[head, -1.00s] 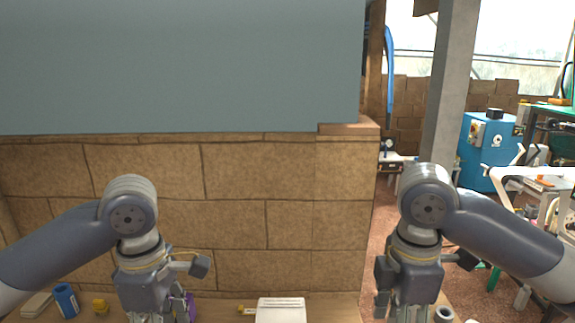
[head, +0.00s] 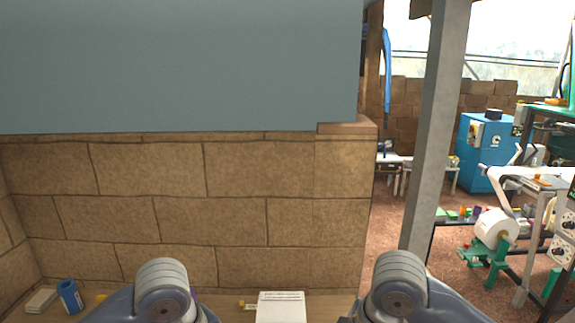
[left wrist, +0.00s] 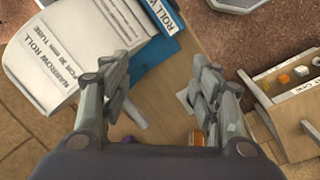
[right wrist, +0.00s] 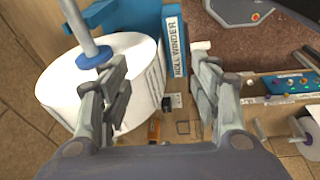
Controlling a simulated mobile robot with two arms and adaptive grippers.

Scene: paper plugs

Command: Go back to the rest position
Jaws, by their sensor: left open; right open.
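My left gripper (left wrist: 160,95) is open in the left wrist view, with nothing between its fingers. Wooden table top (left wrist: 185,75) shows below and between them. My right gripper (right wrist: 160,90) is open and empty in the right wrist view. Its left finger overlaps a large white paper roll (right wrist: 65,75) in that view; I cannot tell whether they touch. In the head view both grippers are hidden below the picture's lower edge; only the upper arm joints show.
A roll labelled "NARROW ROLL" (left wrist: 50,60) lies beside a blue block (left wrist: 165,45). A blue "ROLL WINDER" post (right wrist: 175,45) stands beside the white roll. In the head view, a white box (head: 281,307) and a blue cylinder (head: 69,296) sit on the table before a block wall (head: 235,215).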

